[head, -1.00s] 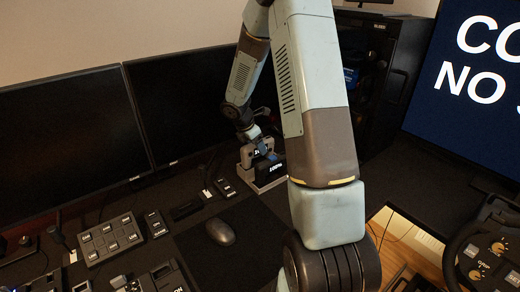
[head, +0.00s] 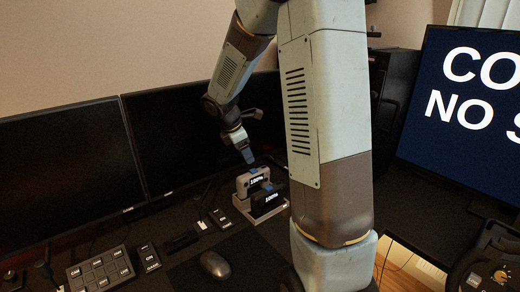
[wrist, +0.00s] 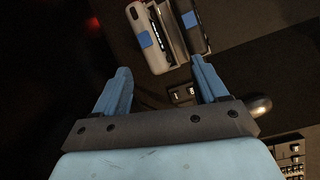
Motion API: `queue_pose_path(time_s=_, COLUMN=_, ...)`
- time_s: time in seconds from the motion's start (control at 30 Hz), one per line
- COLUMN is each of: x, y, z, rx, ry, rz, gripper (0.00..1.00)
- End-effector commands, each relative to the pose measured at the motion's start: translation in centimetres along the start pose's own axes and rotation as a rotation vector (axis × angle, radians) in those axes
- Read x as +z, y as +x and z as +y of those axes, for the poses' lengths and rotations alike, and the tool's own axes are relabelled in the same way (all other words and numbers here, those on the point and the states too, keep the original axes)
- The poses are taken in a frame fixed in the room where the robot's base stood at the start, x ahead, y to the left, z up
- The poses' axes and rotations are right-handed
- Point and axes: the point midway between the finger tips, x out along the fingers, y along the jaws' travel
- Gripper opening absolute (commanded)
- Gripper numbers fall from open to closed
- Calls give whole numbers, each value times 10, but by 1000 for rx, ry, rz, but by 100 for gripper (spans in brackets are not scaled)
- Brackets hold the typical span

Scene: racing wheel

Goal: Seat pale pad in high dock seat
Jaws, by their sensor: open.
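The pale pad (head: 252,180) stands upright in the dock (head: 243,210), in the rear seat, with a lit "100%" on its face and a blue patch on top. It also shows in the wrist view (wrist: 135,15). A dark pad (head: 268,201) stands in front of it in the same dock, also reading "100%". My gripper (head: 249,158) is just above the pale pad, apart from it. In the wrist view my gripper (wrist: 160,66) has its blue fingers spread with nothing between them, and both pads lie beyond the fingertips.
Two dark monitors (head: 70,165) stand behind the desk at left. A button box (head: 100,270) and a mouse (head: 214,265) lie in front. A steering wheel (head: 490,265) and a lit screen (head: 465,110) are at right. My arm hides the desk right of the dock.

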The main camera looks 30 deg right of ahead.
Motion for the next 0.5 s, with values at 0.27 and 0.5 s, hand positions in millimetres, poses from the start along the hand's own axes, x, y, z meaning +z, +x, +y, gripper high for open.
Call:
queue_pose_path(time_s=0.27, x=9, y=-58, z=-37, rx=44, ry=280, rz=30, gripper=72)
queue_pose_path(time_s=0.5, x=14, y=-100, z=-72, rx=73, ry=519, rz=79, gripper=72)
